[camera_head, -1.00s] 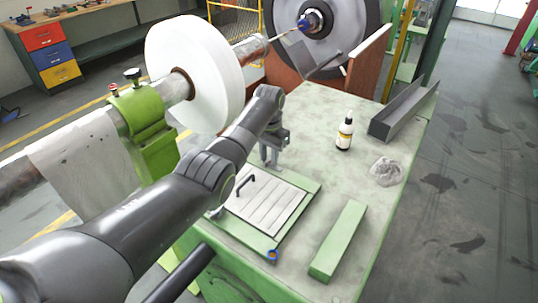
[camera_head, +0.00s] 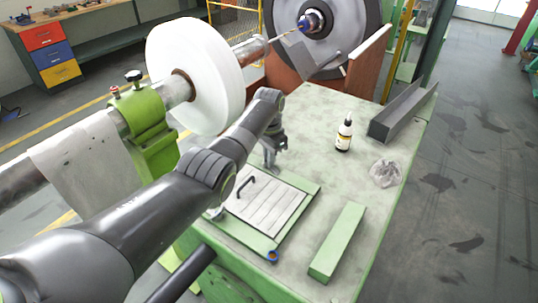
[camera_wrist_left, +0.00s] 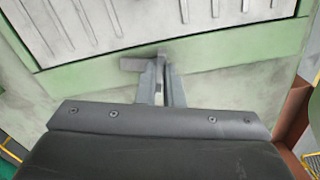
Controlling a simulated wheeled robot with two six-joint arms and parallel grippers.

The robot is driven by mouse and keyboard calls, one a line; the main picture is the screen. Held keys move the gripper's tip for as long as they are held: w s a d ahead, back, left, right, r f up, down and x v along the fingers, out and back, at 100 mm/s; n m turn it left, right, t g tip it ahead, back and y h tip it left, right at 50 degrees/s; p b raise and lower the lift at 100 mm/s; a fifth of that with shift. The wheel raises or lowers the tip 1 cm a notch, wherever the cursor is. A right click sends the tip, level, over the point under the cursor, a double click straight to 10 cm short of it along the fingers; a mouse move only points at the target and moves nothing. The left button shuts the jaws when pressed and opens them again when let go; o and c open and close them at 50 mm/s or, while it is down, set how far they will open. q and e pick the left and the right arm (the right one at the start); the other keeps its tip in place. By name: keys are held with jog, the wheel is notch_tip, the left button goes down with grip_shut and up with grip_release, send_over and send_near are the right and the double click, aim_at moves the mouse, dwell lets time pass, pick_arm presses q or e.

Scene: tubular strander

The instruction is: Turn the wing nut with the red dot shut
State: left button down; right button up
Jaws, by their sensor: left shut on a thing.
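My left gripper (camera_head: 270,160) is at the far edge of a green-framed ribbed hatch panel (camera_head: 268,203) on the bench. In the left wrist view, the gripper (camera_wrist_left: 163,62) is shut on a small grey piece, which looks like the wing nut (camera_wrist_left: 133,64); one flat wing sticks out to the left of the fingers, along the panel's green frame (camera_wrist_left: 225,45). The fingers hide the rest of it, and I see no red dot on it. A blue ring-like fitting (camera_head: 272,256) sits at the panel's near corner. My right gripper is not in view.
A black handle (camera_head: 245,184) stands on the panel. A green bar (camera_head: 337,242), a bottle (camera_head: 344,134), a clear crumpled bag (camera_head: 385,172) and a grey channel (camera_head: 400,113) are on the bench to the right. A white reel (camera_head: 195,75) stands behind my left arm.

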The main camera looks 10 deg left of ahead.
pick_arm(q)
jog(key=m, duration=0.3)
jog(key=shift+r+m+p, duration=0.1)
jog(key=shift+m+p, duration=0.2)
jog(key=shift+p, duration=0.1)
jog(key=m, duration=0.3)
jog(key=shift+m, duration=0.3)
jog(key=m, duration=0.3)
jog(key=shift+w+m+p, duration=0.1)
jog(key=shift+m+p, duration=0.2)
jog(key=shift+p, duration=0.05)
jog(key=shift+m, duration=1.7)
jog(key=c, duration=1.6)
grip_release()
jog(key=shift+o, duration=0.2)
